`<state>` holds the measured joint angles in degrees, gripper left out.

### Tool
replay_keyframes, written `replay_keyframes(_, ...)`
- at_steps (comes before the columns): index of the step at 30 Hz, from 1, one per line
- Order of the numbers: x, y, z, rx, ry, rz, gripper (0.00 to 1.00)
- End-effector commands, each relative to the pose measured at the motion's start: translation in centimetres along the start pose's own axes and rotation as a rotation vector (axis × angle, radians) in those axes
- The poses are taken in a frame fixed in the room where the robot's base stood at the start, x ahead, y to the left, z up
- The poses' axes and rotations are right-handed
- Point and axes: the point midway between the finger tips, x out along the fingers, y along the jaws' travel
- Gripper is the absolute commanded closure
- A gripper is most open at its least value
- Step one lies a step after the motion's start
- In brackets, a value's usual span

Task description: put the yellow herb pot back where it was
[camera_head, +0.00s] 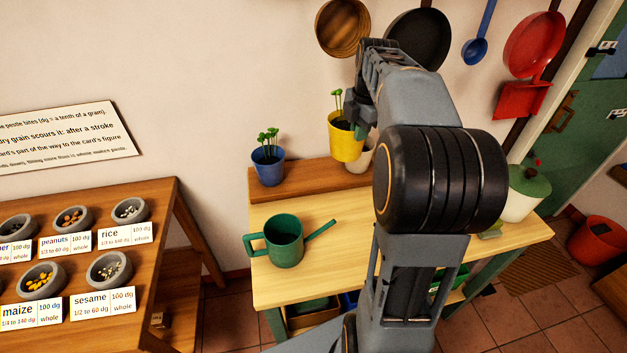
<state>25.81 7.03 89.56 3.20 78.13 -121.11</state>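The yellow herb pot (345,146), with small green seedlings, is in the middle of the head view, its base above the level of the wooden ledge. My gripper (357,122) is at its right rim and appears shut on it; my arm partly hides the fingers. A blue herb pot (268,170) with seedlings stands on the left of the raised wooden ledge (315,180) at the back of the table. A pale pot (360,161) shows partly behind the yellow one, mostly hidden by it and my arm.
A green watering can (284,243) stands on the light wooden table (340,265). A white pot with a green lid (522,195) is at the right. Pans (530,45) hang above. The ledge between the blue and pale pots is clear.

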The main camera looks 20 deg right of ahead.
Motion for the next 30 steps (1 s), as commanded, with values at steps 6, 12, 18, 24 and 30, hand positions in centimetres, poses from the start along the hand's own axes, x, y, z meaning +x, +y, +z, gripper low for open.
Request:
replay_keyframes(6,3.4,-0.4,0.1,0.002,-0.002,0.004,1.0)
replay_keyframes(12,4.6,0.1,0.0,0.002,-0.001,0.003,1.0)
replay_keyframes(18,6.6,3.6,-0.8,-0.002,0.0,0.001,1.0)
replay_keyframes(24,9.1,8.0,-1.7,-0.001,0.0,0.001,1.0)
replay_keyframes(30,12.5,10.1,-2.2,0.002,-0.001,0.002,1.0)
